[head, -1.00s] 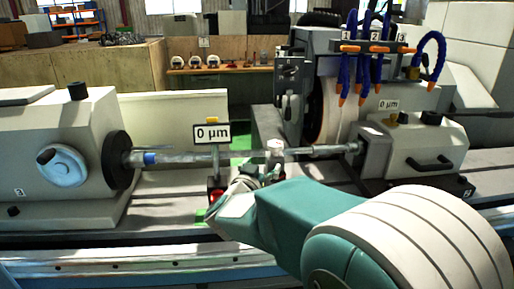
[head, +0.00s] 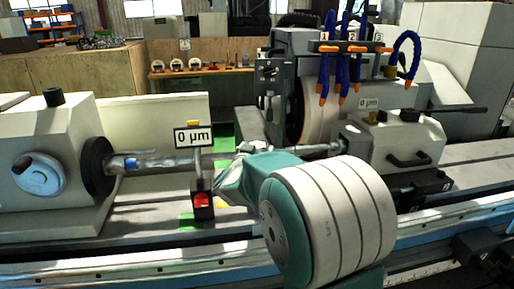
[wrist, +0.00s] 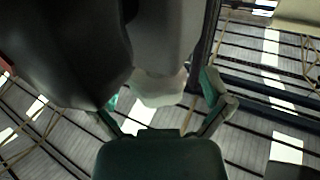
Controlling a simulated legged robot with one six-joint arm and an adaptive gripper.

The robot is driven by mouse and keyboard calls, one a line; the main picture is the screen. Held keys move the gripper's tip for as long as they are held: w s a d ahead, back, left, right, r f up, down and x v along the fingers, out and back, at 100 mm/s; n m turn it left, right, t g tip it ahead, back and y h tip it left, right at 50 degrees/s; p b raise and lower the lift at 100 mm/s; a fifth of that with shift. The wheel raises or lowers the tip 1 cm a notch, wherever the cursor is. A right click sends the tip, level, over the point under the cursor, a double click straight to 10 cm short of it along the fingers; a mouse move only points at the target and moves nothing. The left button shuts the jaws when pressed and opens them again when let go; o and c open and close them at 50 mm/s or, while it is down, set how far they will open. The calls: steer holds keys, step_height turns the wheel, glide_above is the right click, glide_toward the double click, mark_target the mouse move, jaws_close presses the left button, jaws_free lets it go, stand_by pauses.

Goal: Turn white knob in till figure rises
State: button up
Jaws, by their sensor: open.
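In the wrist view a pale white knob (wrist: 160,88) shows between the two spread fingers of my gripper (wrist: 166,98). The fingers are open, one on each side of it, and I cannot tell whether they touch it. In the head view my forearm covers most of the gripper and the knob. A display with the figure 0 µm (head: 193,135) stands on a post with a red block at its foot, left of my arm.
A shaft (head: 165,162) runs across the machine between the left headstock (head: 50,150) and the right tailstock (head: 395,145). The grinding wheel (head: 318,112) with blue hoses (head: 345,60) stands behind. The bed's front rail (head: 130,262) lies below.

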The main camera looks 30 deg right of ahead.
steer(key=shift+c, duration=0.3)
steer(key=c, duration=1.1)
steer(key=shift+m+g+h, duration=0.4)
steer(key=shift+g+h, duration=0.1)
steer(key=shift+w+m+g+h, duration=0.1)
steer(key=shift+m+g+h, duration=0.7)
steer(key=shift+g, duration=0.1)
steer(key=shift+m+g+h, duration=0.7)
steer(key=shift+m+g, duration=0.4)
steer(key=shift+g, duration=0.5)
steer(key=shift+m+g+h, duration=0.7)
steer(key=shift+m+g, duration=0.4)
steer(key=shift+g, duration=0.5)
steer(key=shift+r, duration=0.1)
